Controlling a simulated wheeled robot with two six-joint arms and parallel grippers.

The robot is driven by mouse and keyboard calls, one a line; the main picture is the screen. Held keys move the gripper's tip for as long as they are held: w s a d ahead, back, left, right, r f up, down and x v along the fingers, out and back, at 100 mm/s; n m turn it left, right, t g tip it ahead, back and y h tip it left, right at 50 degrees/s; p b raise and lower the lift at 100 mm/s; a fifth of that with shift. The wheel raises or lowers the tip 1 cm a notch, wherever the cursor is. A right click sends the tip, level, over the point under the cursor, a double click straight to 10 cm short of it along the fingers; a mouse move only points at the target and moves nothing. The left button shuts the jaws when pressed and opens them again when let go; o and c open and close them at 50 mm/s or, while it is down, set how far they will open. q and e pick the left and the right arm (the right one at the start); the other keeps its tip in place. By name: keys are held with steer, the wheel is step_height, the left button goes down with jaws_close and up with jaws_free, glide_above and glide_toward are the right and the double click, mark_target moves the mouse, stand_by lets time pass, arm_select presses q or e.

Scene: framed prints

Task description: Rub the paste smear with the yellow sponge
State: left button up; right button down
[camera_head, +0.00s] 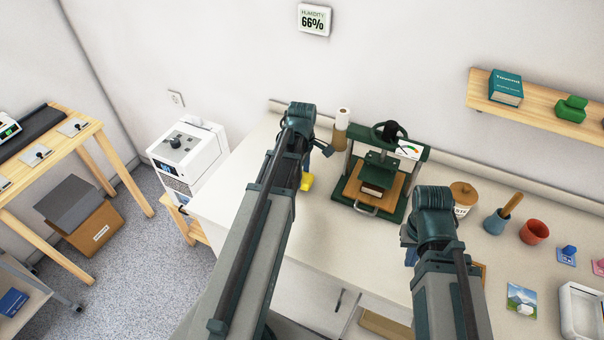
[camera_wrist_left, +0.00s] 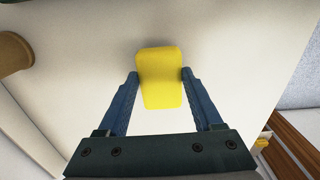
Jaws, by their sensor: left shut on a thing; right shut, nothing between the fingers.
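The yellow sponge (camera_head: 307,182) is at the white counter's left part, just below my left gripper (camera_head: 306,171). In the left wrist view the sponge (camera_wrist_left: 160,92) sits between the two blue fingers of that gripper (camera_wrist_left: 161,76), which is shut on it. I cannot tell whether the sponge touches the counter. No paste smear shows in either view; my left arm covers part of the counter. My right gripper (camera_head: 411,257) is low at the counter's front, mostly hidden behind its own wrist, shut and empty.
The counter's left end (camera_head: 222,200) looks clear.

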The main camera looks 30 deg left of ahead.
arm_select(q)
steer(key=shift+r+p, duration=1.8)
steer(key=shift+r, duration=0.45)
steer(key=shift+r, duration=0.1)
step_height(320, 180, up, 3)
steer(key=p, duration=0.3)
